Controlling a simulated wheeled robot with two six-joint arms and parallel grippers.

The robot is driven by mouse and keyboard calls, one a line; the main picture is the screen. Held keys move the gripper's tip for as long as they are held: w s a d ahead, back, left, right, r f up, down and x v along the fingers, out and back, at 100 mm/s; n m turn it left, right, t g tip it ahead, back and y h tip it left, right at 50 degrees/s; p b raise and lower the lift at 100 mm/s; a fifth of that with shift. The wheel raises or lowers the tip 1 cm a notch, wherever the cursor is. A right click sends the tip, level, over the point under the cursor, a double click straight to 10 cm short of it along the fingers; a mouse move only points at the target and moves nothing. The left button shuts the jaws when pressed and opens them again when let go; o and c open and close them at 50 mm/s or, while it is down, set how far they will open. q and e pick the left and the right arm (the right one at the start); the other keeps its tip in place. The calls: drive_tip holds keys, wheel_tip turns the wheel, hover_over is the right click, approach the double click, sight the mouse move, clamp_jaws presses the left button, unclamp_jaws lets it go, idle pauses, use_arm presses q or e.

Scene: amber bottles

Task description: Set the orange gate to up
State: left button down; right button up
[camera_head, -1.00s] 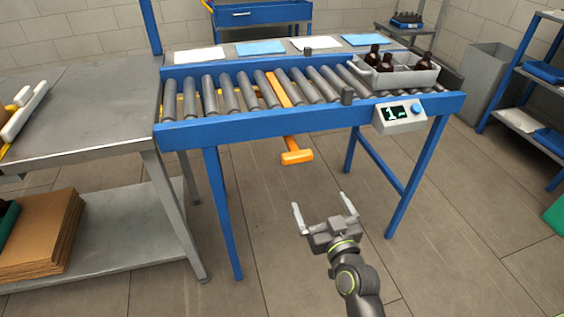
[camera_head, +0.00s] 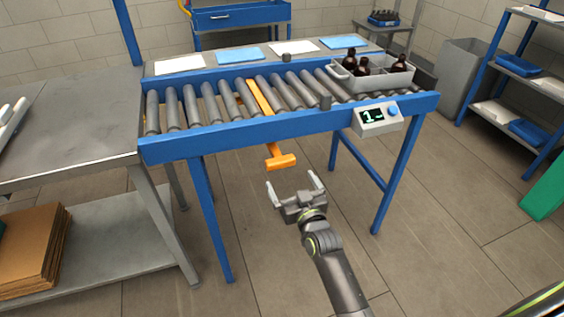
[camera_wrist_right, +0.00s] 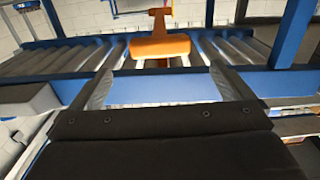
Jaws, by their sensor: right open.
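The orange gate (camera_head: 262,103) lies as a bar between the rollers of the blue conveyor. Its orange T-shaped handle (camera_head: 281,161) hangs out below the conveyor's front rail, toward me. My right gripper (camera_head: 294,187) is open and empty, just short of the handle and a little below it in the head view. In the right wrist view the handle (camera_wrist_right: 160,46) shows ahead, beyond and between the two open fingertips (camera_wrist_right: 163,78), apart from them. My left gripper is not in view.
A grey tray (camera_head: 395,80) with several amber bottles stands on the conveyor's right end. A control box (camera_head: 378,119) sits on the front rail (camera_head: 235,133). A grey table (camera_head: 70,125) adjoins the left. The floor before the conveyor is clear.

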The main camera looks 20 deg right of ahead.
sight(282, 165)
drive_tip(key=w, duration=0.3)
drive_tip(key=shift+w+f+b, duration=0.1)
drive_tip(key=shift+w+b, duration=0.05)
drive_tip(key=shift+b, duration=0.15)
drive_tip(key=w+b, duration=0.1)
drive_tip(key=w, duration=0.2)
drive_tip(key=shift+a, duration=0.1)
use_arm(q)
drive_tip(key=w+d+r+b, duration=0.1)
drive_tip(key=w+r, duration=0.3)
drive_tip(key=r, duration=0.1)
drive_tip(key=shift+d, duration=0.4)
use_arm(e)
drive_tip(key=shift+w, duration=1)
drive_tip(key=shift+c, duration=0.4)
drive_tip(key=c, duration=1.2)
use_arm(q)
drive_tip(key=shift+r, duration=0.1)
use_arm(e)
drive_tip(key=shift+r, duration=0.2)
